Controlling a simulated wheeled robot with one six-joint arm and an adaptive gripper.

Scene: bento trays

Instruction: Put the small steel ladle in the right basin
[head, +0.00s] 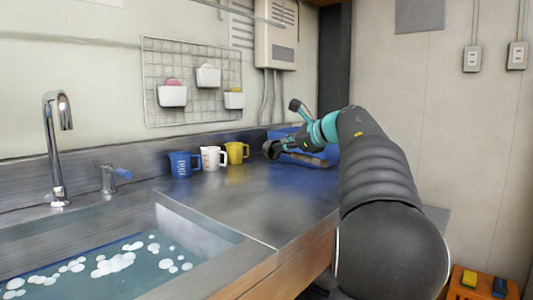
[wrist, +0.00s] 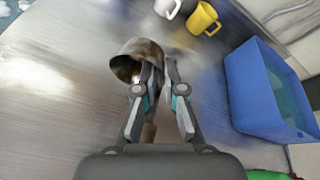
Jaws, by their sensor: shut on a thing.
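My gripper (wrist: 161,76) is shut on the small steel ladle (wrist: 140,50), over the steel counter. The ladle's rounded, dark shiny bowl sticks out beyond the fingertips, and part of its brownish handle shows between the fingers. In the head view my gripper (head: 287,146) is at the counter's far end, with the ladle's bowl (head: 271,150) on its left and the handle (head: 309,160) below it. A sink basin (head: 214,232) with water and white suds is at the lower left of the head view, well apart from the ladle. No second basin is clear in view.
A blue tub (wrist: 243,96) stands right of my gripper in the wrist view. Blue (head: 184,164), white (head: 213,158) and yellow (head: 236,152) mugs stand along the wall. The tap (head: 55,150) rises behind the basin. The counter between basin and gripper is clear.

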